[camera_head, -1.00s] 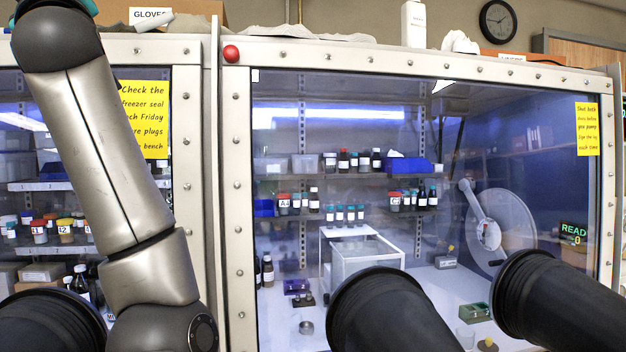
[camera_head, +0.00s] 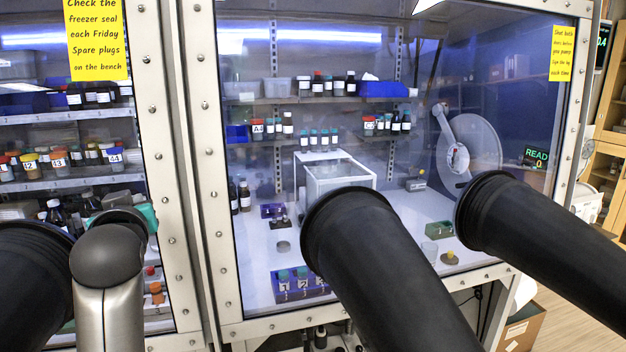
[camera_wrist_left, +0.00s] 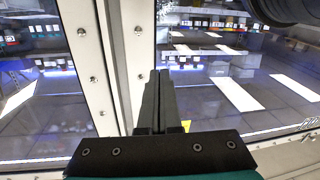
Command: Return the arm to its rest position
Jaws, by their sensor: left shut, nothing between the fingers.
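My left arm (camera_head: 107,262) stands low at the left in the head view, in front of the left glove box window. A teal part of my left gripper (camera_head: 147,216) peeks out behind the wrist; its fingertips are hidden there. In the left wrist view my left gripper (camera_wrist_left: 158,78) shows two dark fingers lying together, with nothing between them. They point toward the pale window frame (camera_wrist_left: 118,60) with its bolts; I cannot tell whether they touch it. My right gripper is not in view.
Black glove sleeves stick out from the box: one in the middle (camera_head: 385,255), one at the right (camera_head: 545,222) and one at the left edge (camera_head: 28,275). Behind the glass are bottles on shelves and a white-framed clear case (camera_head: 338,180). Open floor (camera_head: 555,300) shows at lower right.

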